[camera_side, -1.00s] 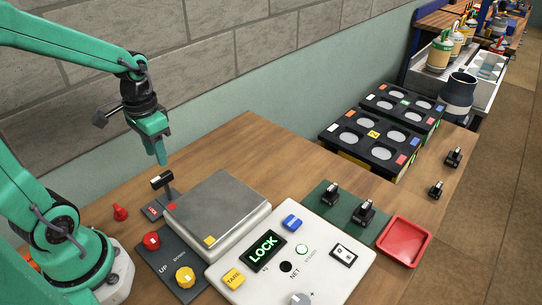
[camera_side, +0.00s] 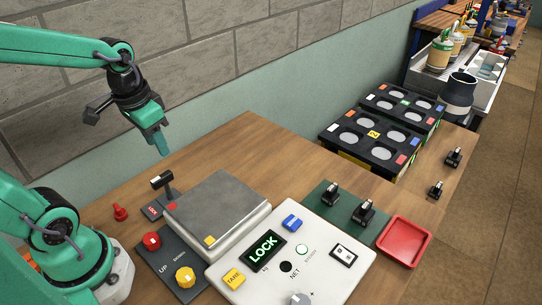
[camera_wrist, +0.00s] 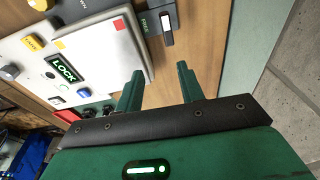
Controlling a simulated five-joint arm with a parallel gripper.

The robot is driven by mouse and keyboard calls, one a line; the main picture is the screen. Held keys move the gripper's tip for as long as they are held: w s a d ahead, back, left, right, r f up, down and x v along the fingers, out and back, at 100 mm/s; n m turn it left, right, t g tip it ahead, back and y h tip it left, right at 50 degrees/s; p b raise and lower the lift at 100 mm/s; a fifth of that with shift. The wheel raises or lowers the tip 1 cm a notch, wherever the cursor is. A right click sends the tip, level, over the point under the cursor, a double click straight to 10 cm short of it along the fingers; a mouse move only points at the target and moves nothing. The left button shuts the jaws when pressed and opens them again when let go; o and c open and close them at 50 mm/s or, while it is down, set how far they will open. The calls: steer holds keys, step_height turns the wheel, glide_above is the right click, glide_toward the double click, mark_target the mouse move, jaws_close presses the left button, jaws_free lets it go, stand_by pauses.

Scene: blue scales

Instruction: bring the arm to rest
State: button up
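My gripper (camera_side: 162,151) hangs in the air above the back left of the table, behind the scale and near the wall. It is tilted, with its fingers pointing down and to the right. In the wrist view its two green fingers (camera_wrist: 159,80) stand apart with nothing between them, so it is open and empty. The scale (camera_side: 217,207) stands on the table with a bare metal pan. Its white panel (camera_side: 325,262) has a green display (camera_side: 263,249) reading LOCK. The scale also shows in the wrist view (camera_wrist: 100,45).
A black lever (camera_side: 163,182) stands beside the pan, below my gripper. A red knob (camera_side: 152,241) and a yellow knob (camera_side: 185,276) sit on a dark plate. A red tray (camera_side: 404,241), black weights (camera_side: 364,211) and black racks (camera_side: 372,135) stand to the right. The wall (camera_side: 240,90) runs behind.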

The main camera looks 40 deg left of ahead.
steer(key=s+d+r+t, duration=0.2)
steer(key=d+r+t, duration=0.1)
steer(key=r, duration=0.3)
steer(key=shift+s+d+t, duration=0.2)
steer(key=shift+d+t, duration=0.2)
steer(key=shift+d, duration=0.35)
